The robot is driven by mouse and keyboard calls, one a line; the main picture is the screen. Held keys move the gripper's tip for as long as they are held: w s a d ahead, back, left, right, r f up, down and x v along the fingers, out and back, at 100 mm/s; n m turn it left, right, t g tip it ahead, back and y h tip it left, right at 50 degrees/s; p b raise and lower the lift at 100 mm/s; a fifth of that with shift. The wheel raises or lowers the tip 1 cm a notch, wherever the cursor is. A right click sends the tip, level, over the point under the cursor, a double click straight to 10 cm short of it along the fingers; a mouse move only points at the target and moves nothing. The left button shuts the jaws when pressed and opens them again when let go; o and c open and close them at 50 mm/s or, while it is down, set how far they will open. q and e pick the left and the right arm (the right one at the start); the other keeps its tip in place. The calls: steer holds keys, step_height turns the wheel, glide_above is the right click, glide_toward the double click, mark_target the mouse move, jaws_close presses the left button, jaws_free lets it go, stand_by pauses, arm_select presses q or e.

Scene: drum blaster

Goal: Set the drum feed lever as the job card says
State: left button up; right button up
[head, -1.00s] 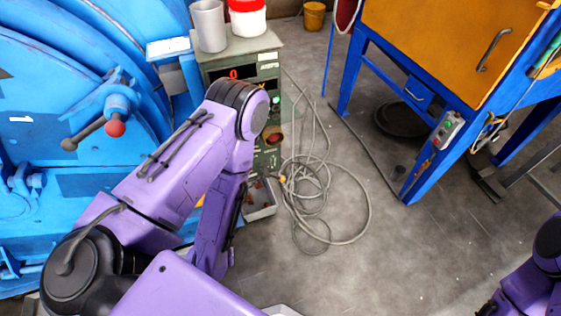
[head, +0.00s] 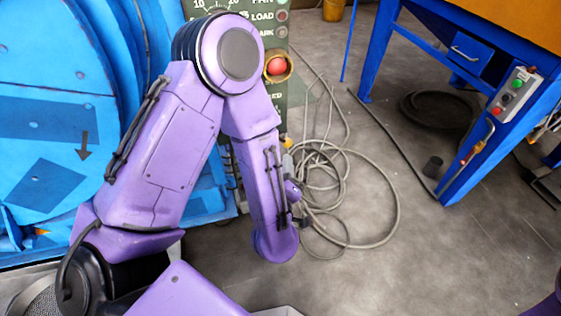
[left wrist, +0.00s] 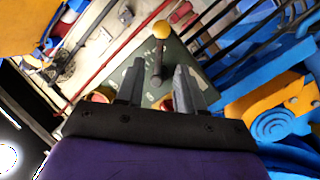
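A lever with a yellow ball knob (left wrist: 162,30) and a dark shaft stands on a green panel (left wrist: 153,97) in the left wrist view. I cannot tell whether it is the drum feed lever, and its setting is not readable. My left gripper (left wrist: 160,68) is open, with the lever showing between its two fingers; contact cannot be told. In the head view my left arm covers part of the green control cabinet (head: 298,110), and the gripper is not clearly seen. The job card cannot be made out. My right gripper is out of view.
The blue drum machine (head: 50,160) stands at the left. A red button (head: 277,66) is on the cabinet. Loose grey cable (head: 345,238) lies on the floor beside it. A blue-legged cabinet with a switch box (head: 515,94) stands right. Open floor (head: 420,260) lies between.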

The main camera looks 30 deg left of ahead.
mark_target(280, 140)
arm_select(q)
steer(key=shift+n+y, duration=0.6)
steer(key=shift+n, duration=0.3)
steer(key=b+x, duration=0.3)
steer(key=x, duration=0.7)
steer(key=shift+w+a, duration=0.2)
steer(key=shift+w, duration=0.15)
steer(key=shift+f, duration=0.1)
jaws_close()
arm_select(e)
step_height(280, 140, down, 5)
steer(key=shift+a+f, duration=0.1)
